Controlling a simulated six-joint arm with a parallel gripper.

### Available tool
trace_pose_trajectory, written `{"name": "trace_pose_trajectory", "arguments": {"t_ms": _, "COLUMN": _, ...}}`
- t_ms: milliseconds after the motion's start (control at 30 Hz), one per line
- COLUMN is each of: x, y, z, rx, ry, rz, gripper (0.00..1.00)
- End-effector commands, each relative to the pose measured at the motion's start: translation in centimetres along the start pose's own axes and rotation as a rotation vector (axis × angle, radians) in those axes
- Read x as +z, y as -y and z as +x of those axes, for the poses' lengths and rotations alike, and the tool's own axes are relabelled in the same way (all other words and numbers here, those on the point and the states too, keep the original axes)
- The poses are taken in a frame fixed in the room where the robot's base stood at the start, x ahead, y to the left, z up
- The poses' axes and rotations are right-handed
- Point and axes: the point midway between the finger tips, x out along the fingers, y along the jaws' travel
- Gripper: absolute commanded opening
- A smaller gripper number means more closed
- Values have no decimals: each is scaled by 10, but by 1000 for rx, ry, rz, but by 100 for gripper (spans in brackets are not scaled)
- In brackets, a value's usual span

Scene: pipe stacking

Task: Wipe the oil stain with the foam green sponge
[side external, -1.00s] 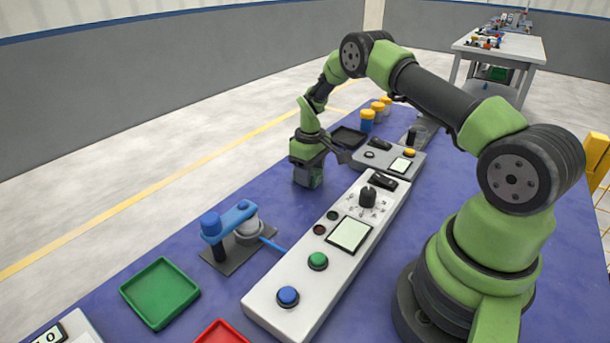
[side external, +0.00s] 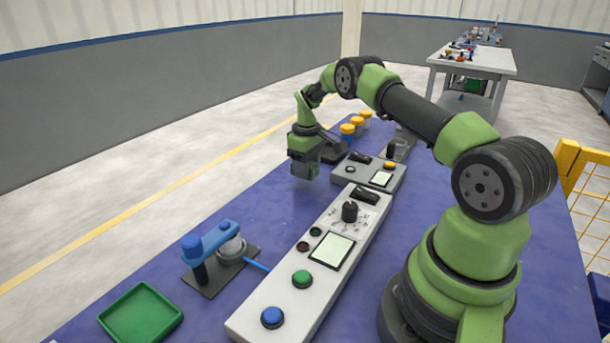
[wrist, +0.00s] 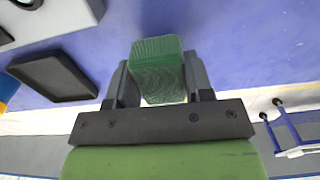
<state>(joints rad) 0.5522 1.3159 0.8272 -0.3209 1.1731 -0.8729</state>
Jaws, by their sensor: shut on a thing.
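My gripper (side external: 305,166) hangs over the left part of the blue table, beside the control panels, in the side external view. In the wrist view my gripper (wrist: 157,78) is shut on the green sponge (wrist: 158,62), a block with a textured face between the two dark fingers. The sponge is hard to tell from the green and dark gripper parts in the side external view. I cannot make out an oil stain in either view.
The long control panel (side external: 318,258) lies right of my gripper. A blue clamp-like fixture (side external: 212,243) and a green tray (side external: 140,315) are nearer the camera. Blue jars with yellow lids (side external: 347,131) stand behind. A black tray (wrist: 52,76) shows in the wrist view.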

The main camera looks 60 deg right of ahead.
Motion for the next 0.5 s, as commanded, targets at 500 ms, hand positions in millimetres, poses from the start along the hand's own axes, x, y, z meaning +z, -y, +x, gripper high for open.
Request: {"name": "trace_pose_trajectory", "arguments": {"t_ms": 500, "x": 0, "y": 0, "z": -46, "rx": 1, "ry": -2, "rz": 0, "gripper": 25}}
